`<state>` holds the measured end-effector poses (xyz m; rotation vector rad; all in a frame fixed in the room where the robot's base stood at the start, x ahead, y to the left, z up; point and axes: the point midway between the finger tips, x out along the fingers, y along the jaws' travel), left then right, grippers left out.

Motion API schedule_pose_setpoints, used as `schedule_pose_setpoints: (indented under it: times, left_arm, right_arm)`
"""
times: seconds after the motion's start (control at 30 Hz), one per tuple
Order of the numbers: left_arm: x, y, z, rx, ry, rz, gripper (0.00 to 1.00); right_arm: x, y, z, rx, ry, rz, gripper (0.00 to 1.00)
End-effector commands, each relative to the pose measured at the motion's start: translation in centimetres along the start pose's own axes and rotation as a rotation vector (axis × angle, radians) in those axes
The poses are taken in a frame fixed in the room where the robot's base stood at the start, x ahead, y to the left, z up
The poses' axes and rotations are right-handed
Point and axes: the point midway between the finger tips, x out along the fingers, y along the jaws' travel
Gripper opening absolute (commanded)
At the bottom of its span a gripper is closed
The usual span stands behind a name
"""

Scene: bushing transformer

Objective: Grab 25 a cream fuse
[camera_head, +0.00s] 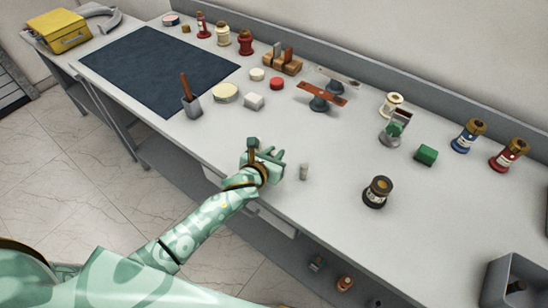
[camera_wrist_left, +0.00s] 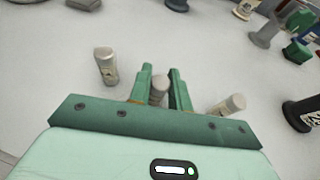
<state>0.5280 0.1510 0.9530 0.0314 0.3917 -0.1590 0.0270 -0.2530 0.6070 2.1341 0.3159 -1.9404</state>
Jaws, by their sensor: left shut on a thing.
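My left gripper (camera_head: 275,156) is over the front part of the grey worktable. In the left wrist view the green fingers (camera_wrist_left: 160,84) are shut on a cream fuse (camera_wrist_left: 159,89), which shows between them. A second cream fuse (camera_wrist_left: 107,66) stands to the left of the fingers in that view. A third cream fuse (camera_wrist_left: 227,105) is to the right, partly hidden by the gripper body. In the head view a cream fuse (camera_head: 304,172) stands just right of the hand; the held fuse is not clearly visible there. My right gripper is not in view.
A dark jar (camera_head: 378,192) stands to the right of the hand. A green block (camera_head: 426,155) and blue (camera_head: 468,136) and red (camera_head: 508,154) bottles are farther right. A grey bin (camera_head: 514,280) is lower right.

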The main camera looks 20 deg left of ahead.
Motion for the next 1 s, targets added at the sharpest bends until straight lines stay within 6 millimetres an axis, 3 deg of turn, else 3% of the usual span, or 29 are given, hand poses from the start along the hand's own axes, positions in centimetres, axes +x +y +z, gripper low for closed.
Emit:
schedule_pose_setpoints:
  times: [0.23,0.4,0.67,0.8,1.0]
  left_arm:
    - [-0.3,0.1,0.8,0.002,-0.002,0.000,0.00]
    - [-1.4,0.1,3.4,0.006,-0.004,0.000,0.00]
    - [-8.8,-1.6,7.2,0.002,-0.002,-0.003,0.00]
    - [-12.8,-2.7,6.8,-0.001,0.002,-0.003,0.00]
    - [-16.3,-3.7,6.8,0.000,0.001,-0.001,0.00]
  right_arm:
    - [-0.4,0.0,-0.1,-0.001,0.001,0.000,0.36]
    - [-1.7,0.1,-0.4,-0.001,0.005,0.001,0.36]
    - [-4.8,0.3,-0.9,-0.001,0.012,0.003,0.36]
    - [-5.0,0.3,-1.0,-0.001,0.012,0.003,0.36]
    - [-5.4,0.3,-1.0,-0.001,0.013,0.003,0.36]
